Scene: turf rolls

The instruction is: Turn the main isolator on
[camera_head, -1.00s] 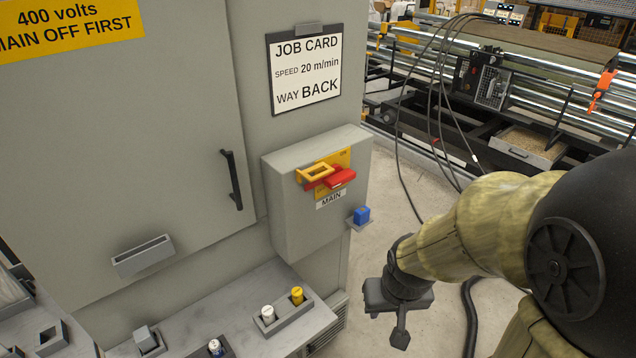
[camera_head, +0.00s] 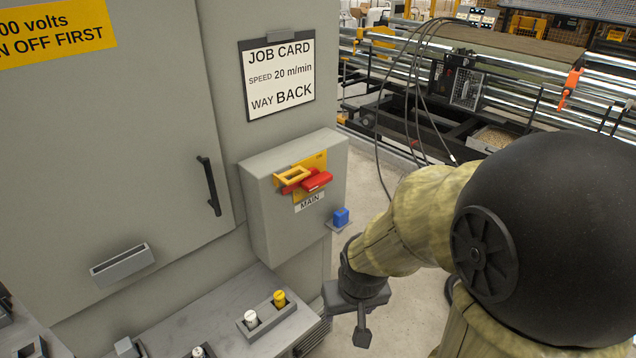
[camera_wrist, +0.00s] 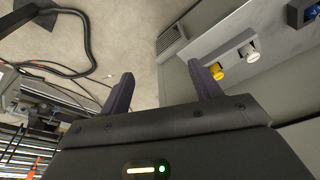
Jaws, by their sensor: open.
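The main isolator is a red handle (camera_head: 316,181) on a yellow plate (camera_head: 310,163), on the front of a grey box labelled MAIN (camera_head: 310,202). A yellow bracket-like piece (camera_head: 292,177) sits beside the red handle, at its upper left. The handle lies roughly crosswise. My gripper (camera_head: 346,322) is below and to the right of the isolator box, apart from it. In the wrist view my gripper (camera_wrist: 160,85) is open and empty, with floor between its fingers. The isolator is not in the wrist view.
A grey cabinet with a black door handle (camera_head: 209,186) stands left. A blue block (camera_head: 341,217) sits on a small ledge beside the box. A low bench carries a white knob (camera_head: 251,319) and a yellow knob (camera_head: 279,298). Cables (camera_head: 405,95) hang behind. A hose (camera_wrist: 75,65) lies on the floor.

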